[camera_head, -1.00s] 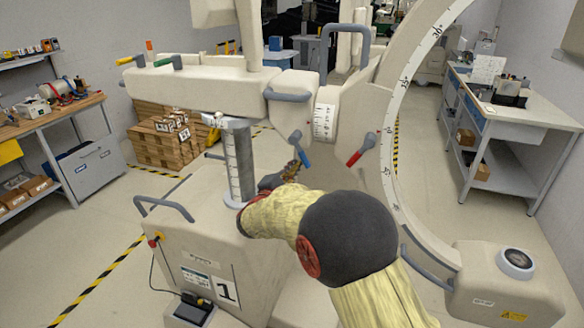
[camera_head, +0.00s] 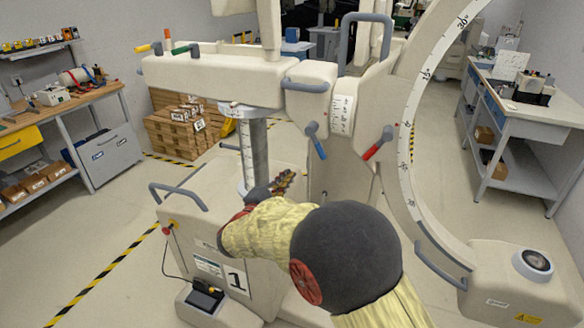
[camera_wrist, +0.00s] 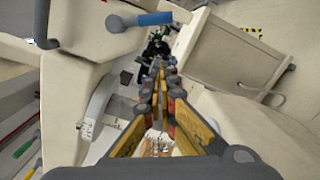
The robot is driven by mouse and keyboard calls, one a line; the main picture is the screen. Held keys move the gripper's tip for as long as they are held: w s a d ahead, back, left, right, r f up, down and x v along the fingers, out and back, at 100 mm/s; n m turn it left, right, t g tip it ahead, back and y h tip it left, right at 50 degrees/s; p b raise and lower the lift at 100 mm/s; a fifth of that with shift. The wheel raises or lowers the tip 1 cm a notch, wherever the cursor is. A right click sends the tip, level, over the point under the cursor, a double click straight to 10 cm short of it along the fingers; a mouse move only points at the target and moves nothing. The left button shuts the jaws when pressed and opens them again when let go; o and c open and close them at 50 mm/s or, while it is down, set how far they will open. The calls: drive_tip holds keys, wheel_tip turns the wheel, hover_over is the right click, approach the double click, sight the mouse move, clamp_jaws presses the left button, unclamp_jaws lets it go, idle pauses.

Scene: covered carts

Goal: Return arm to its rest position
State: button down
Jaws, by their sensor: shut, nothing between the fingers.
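My gripper (camera_head: 283,182) is at the end of my yellow-sleeved arm, in front of the large cream C-arm machine (camera_head: 215,80). In the wrist view my gripper's fingers (camera_wrist: 160,75) lie close together, shut with nothing between them. A blue-handled lever (camera_head: 316,140) is above and right of the gripper in the head view, apart from it. The blue handle also shows at the top of the wrist view (camera_wrist: 155,18). A red-handled lever (camera_head: 378,143) is further right. My forearm hides part of the machine's base.
The machine's upright column (camera_head: 253,150) stands just left of my gripper, and its large scaled arc (camera_head: 405,150) curves at right. A workbench (camera_head: 60,105) is at left, another bench (camera_head: 520,120) at right. Stacked cartons (camera_head: 180,130) stand behind. Open floor lies at left, beside striped tape.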

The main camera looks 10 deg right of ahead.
drive_tip(key=shift+s+a, duration=0.35)
drive_tip(key=shift+s, duration=0.15)
